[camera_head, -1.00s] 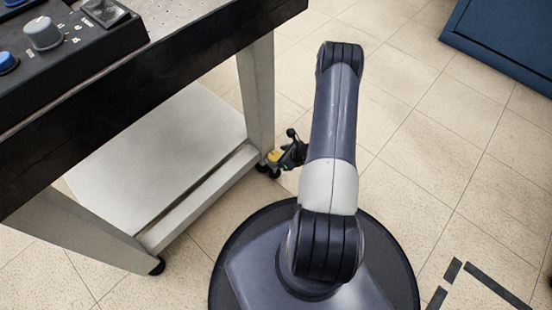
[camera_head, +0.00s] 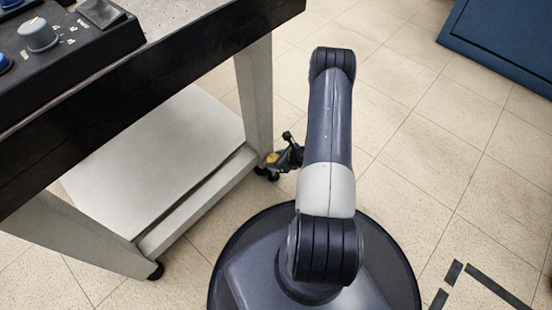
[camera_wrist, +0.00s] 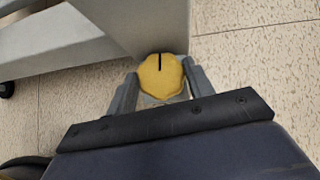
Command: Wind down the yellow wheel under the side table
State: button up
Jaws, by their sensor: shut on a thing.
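The yellow wheel (camera_wrist: 160,77) is at the foot of a leg of the side table (camera_head: 258,95). In the wrist view it is a scalloped yellow disc with a black line pointing to the top of the picture. My gripper (camera_wrist: 160,88) has one finger on each side of the wheel and is shut on it. My forearm hides part of the wrist there.
The side table has a lower shelf (camera_head: 155,145) and a black caster (camera_head: 156,270) at its front leg. A control box (camera_head: 70,45) with knobs sits on top. A blue cabinet or mat (camera_head: 505,40) is at upper right.

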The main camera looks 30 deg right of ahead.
jog(key=shift+a+f, duration=0.1)
jog(key=shift+a+m+t+h+b, duration=0.15)
jog(key=shift+m+t+h+b, duration=0.15)
jog(key=shift+m+h+b, duration=0.8)
jog(key=shift+m+h, duration=0.6)
jog(key=shift+m, duration=0.6)
jog(key=o, duration=0.9)
jog(key=shift+s, duration=0.1)
jog(key=shift+o, duration=0.2)
jog(key=p+v, duration=0.4)
jog(key=v, duration=0.7)
jog(key=shift+f, duration=0.1)
